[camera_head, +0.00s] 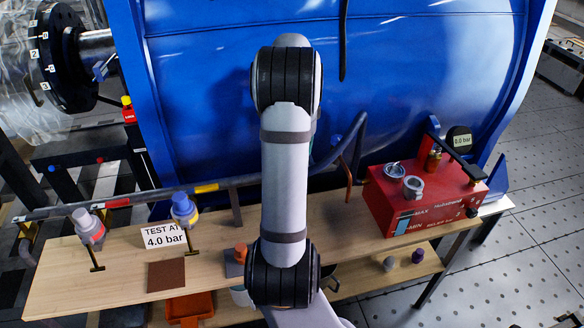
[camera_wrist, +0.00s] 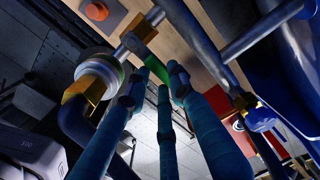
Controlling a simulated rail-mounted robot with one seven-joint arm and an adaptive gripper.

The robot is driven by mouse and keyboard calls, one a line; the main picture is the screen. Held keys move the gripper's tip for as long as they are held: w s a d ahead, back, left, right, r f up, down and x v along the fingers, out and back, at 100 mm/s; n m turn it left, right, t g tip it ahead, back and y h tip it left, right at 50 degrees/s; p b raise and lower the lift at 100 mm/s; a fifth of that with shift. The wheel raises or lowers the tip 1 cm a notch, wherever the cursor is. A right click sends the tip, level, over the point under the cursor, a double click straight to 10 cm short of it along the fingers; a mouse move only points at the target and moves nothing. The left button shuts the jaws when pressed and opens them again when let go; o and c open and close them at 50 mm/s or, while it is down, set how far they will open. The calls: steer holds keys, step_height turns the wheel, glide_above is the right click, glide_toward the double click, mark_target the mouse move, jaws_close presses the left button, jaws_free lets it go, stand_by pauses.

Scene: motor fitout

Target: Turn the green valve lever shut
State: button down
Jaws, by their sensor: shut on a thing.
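The green valve lever (camera_wrist: 150,62) shows in the wrist view, between the fingertips of my gripper (camera_wrist: 158,78). Its silver end joins a fitting at the pipe, near the wooden surface. My teal-blue fingers are closed around the green part. A round metal fitting (camera_wrist: 98,78) with brass nuts is just left of the lever. In the head view my arm hides the lever and my gripper.
In the head view, a red pump box (camera_head: 415,204) with a gauge (camera_head: 459,142) stands right on the wooden bench (camera_head: 110,285). A pipe (camera_head: 150,195) runs along the bench.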

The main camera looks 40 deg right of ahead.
steer(key=c, duration=1.5)
jaws_free()
steer(key=shift+o, duration=0.2)
steer(key=shift+r, duration=0.1)
step_height(320, 180, up, 12)
